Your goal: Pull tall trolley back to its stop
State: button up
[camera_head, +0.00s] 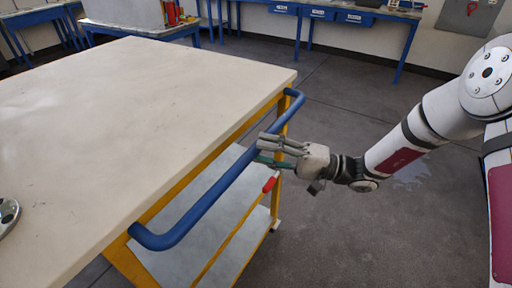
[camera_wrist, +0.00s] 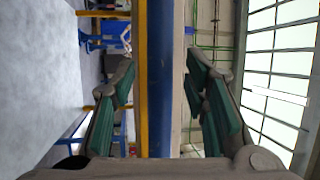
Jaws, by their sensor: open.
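The tall trolley (camera_head: 140,110) has a broad beige top, a yellow frame and lower shelves. Its blue push handle (camera_head: 205,198) runs along the side facing my arm. My gripper (camera_head: 262,148) is open at the far half of this handle, with its fingers reaching to the bar. In the wrist view the blue handle (camera_wrist: 160,90) runs upright between the spread green-padded fingers, with a gap on both sides. The trolley's yellow frame (camera_wrist: 141,100) shows just left of the bar there. The trolley's stop cannot be made out.
A red-tipped lever (camera_head: 269,184) juts out beneath the handle, just below my gripper. Blue workbenches (camera_head: 320,14) stand along the back wall. Grey floor (camera_head: 340,235) is clear to the right of the trolley. A round metal piece (camera_head: 8,214) lies on the trolley top's left edge.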

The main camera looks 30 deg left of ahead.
jog(key=shift+x, duration=1.3)
jog(key=shift+c, duration=0.5)
grip_shut()
jog(key=d+p, duration=0.1)
jog(key=d, duration=0.6)
jog(key=shift+s+d, duration=0.35)
jog(key=shift+d, duration=0.05)
jog(key=shift+o, duration=0.5)
grip_release()
jog(key=shift+d, duration=0.1)
jog(key=v, duration=1.2)
